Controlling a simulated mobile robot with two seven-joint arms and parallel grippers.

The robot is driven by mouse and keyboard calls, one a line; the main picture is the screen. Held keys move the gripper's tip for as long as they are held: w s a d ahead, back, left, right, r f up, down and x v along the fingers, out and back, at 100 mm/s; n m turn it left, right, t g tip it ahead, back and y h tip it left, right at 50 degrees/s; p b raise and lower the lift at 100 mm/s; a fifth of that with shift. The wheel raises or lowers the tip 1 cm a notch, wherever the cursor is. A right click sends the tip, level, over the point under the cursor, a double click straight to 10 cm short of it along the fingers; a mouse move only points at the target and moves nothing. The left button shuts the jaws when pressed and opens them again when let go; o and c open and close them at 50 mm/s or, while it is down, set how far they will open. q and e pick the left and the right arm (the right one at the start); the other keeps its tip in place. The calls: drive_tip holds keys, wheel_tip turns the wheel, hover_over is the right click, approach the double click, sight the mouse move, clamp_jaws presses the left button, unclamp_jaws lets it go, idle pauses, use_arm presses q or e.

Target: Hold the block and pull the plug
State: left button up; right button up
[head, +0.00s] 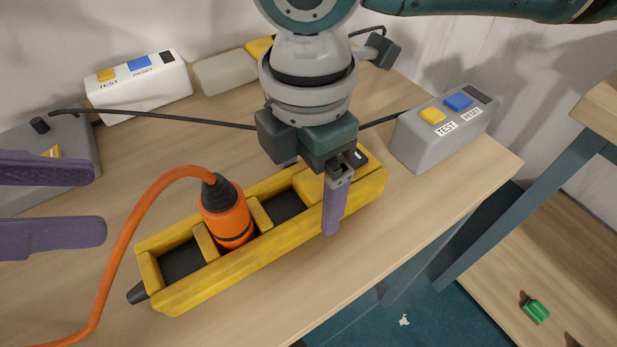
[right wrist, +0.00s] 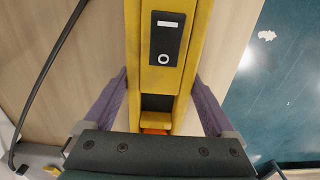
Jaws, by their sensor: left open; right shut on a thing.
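A yellow socket block (head: 262,256) lies on the wooden table with several compartments in a row and a black switch at its far right end. An orange plug (head: 227,216) with a black neck stands in a middle compartment, its orange cable looping left. My right gripper (head: 318,196) is shut across the block near its right end, one purple finger on the front side. In the right wrist view the block (right wrist: 185,60) runs between both fingers, with its switch (right wrist: 165,38) in sight. My left gripper (head: 103,200) is open and empty, left of the plug and apart from it.
A grey TEST/RESET box (head: 418,142) stands at the right, a white one (head: 140,92) at the back, and a grey box (head: 50,160) behind my left gripper. A black cable (head: 180,118) crosses behind the block. The table's front edge is close to the block.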

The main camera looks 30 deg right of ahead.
clamp_jaws()
idle(1.2)
